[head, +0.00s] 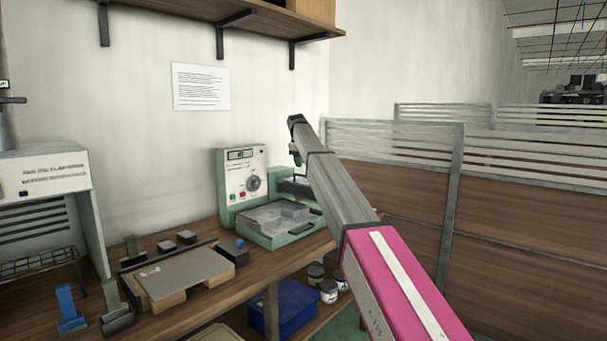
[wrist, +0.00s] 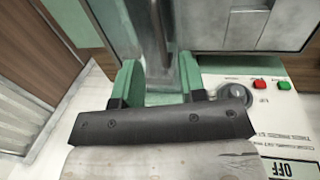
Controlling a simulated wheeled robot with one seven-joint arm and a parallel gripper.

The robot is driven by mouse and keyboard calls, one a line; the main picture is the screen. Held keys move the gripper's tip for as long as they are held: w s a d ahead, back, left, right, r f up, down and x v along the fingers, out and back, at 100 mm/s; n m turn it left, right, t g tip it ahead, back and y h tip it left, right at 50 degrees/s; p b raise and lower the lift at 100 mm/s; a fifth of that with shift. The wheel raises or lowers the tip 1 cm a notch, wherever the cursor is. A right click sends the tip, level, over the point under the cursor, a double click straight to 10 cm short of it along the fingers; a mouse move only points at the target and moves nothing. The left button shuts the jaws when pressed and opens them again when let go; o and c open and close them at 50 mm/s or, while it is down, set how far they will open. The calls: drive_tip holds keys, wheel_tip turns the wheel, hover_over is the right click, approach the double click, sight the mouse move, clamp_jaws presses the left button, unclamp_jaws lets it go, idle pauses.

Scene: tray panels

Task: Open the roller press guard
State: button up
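The roller press (head: 243,182) is a pale green machine with a dial panel, at the back of the bench in the head view. A clear-topped tray section (head: 280,222) with a dark front handle (head: 300,229) sits before it. I cannot tell for sure which part is the guard. My gripper (wrist: 160,78) has two green fingers spread apart in the wrist view. A thin dark bar (wrist: 162,32) lies beyond and between the fingertips; I cannot tell whether they touch it. In the head view my arm reaches to the press's right side and hides part of it.
Red (wrist: 260,84) and green (wrist: 284,85) buttons lie right of the fingers. A board in a wooden holder (head: 185,273) and small blocks are on the bench at left. A shelf (head: 230,15) hangs above; partition panels (head: 400,180) stand at right.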

hover_over(305, 184)
drive_tip(key=w, duration=0.1)
drive_tip(key=f, duration=0.5)
drive_tip(key=shift+a+f, duration=0.25)
drive_tip(key=shift+a, duration=0.15)
clamp_jaws()
drive_tip(key=shift+r, duration=0.15)
